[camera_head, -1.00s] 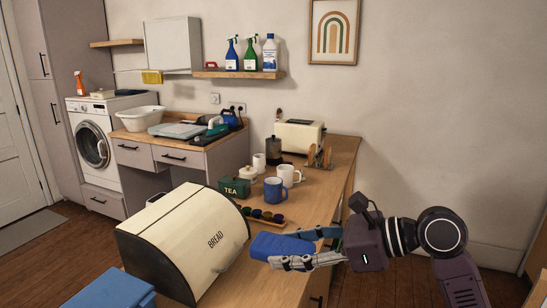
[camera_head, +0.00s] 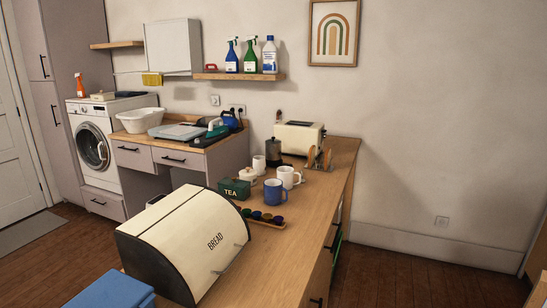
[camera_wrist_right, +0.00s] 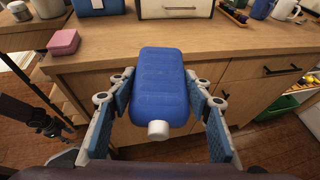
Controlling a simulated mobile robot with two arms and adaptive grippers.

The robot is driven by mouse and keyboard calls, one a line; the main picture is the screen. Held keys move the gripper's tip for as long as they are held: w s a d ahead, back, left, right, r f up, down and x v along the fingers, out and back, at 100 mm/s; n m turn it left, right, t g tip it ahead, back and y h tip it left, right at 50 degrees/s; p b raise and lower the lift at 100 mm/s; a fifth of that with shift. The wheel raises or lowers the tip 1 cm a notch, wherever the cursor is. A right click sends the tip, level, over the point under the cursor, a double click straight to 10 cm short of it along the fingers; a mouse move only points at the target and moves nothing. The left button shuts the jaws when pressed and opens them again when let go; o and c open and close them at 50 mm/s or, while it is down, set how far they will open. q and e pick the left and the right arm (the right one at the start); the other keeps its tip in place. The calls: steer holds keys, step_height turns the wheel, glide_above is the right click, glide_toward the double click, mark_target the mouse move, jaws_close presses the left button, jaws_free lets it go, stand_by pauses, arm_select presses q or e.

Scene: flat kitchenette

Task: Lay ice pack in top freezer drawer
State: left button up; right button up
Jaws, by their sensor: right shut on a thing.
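The ice pack (camera_wrist_right: 158,78) is a blue ribbed block with a white cap at its near end. It shows in the right wrist view, in front of the counter's edge. My right gripper (camera_wrist_right: 160,92) is shut on it, with one finger along each side. The gripper and the ice pack are out of the head view now. No freezer or freezer drawer can be made out in these frames.
A wooden counter (camera_head: 300,215) carries a cream bread box (camera_head: 180,240), a tea tin (camera_head: 232,189), mugs and a toaster (camera_head: 299,137). A blue box (camera_head: 112,290) is at the bottom left. A pink block (camera_wrist_right: 63,42) lies near the counter edge. Floor right of the counter is clear.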

steer(key=shift+s+d+f, duration=0.25)
steer(key=shift+r, duration=0.1)
stand_by(0.6)
